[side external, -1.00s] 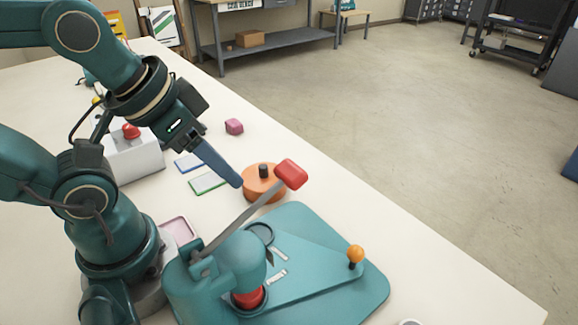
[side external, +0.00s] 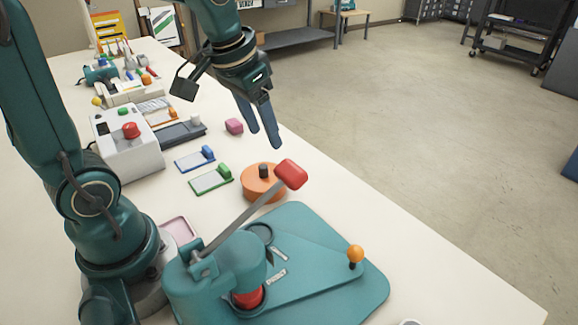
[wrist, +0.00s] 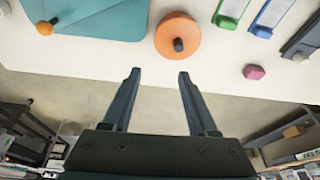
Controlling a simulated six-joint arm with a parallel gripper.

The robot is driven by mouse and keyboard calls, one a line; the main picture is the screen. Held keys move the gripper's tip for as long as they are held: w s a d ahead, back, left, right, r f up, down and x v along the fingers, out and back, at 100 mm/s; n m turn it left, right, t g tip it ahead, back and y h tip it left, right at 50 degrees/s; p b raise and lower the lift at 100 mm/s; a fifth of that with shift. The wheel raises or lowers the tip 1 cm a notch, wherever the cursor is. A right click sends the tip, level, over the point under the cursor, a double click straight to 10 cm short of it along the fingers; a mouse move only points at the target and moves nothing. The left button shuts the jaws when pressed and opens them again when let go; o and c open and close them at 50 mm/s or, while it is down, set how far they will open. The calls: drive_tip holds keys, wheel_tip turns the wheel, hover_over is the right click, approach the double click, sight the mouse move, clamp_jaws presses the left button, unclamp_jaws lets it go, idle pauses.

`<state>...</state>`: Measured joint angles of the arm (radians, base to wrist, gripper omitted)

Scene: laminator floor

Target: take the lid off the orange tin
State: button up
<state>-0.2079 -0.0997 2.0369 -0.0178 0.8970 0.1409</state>
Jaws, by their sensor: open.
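The orange tin (side external: 262,188) stands on the white table beside the teal press, with its lid on and a dark knob (side external: 263,171) on top. The red handle end of the press lever partly covers its right side in the side view. In the wrist view the tin (wrist: 168,40) shows from above, beyond the fingertips, with the dark knob (wrist: 179,45) at its middle. My gripper (side external: 264,143) is open and empty, above and behind the tin in the side view, apart from it. Its two fingers (wrist: 158,76) show spread in the wrist view.
The teal press (side external: 215,285) with its red-ended lever (side external: 291,174) and orange ball knob (side external: 355,254) stands close to the tin. A pink block (side external: 234,126), blue and green clip boards (side external: 212,180) and a white box with a red button (side external: 128,150) are nearby.

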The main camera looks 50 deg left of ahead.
drive_tip(key=n+g, duration=0.1)
drive_tip(key=g, duration=0.1)
hover_over(263, 166)
drive_tip(key=f, duration=0.5)
drive_tip(key=shift+s+d, duration=0.2)
drive_tip(key=shift+s, duration=0.1)
drive_tip(key=shift+a+f, duration=0.1)
drive_tip(key=shift+f, duration=0.25)
drive_tip(key=shift+w+a+f, duration=0.1)
drive_tip(key=shift+f, duration=1.1)
drive_tip(key=shift+w+f, duration=0.1)
drive_tip(key=shift+f, duration=1.1)
drive_tip(key=shift+c, duration=0.3)
clamp_jaws()
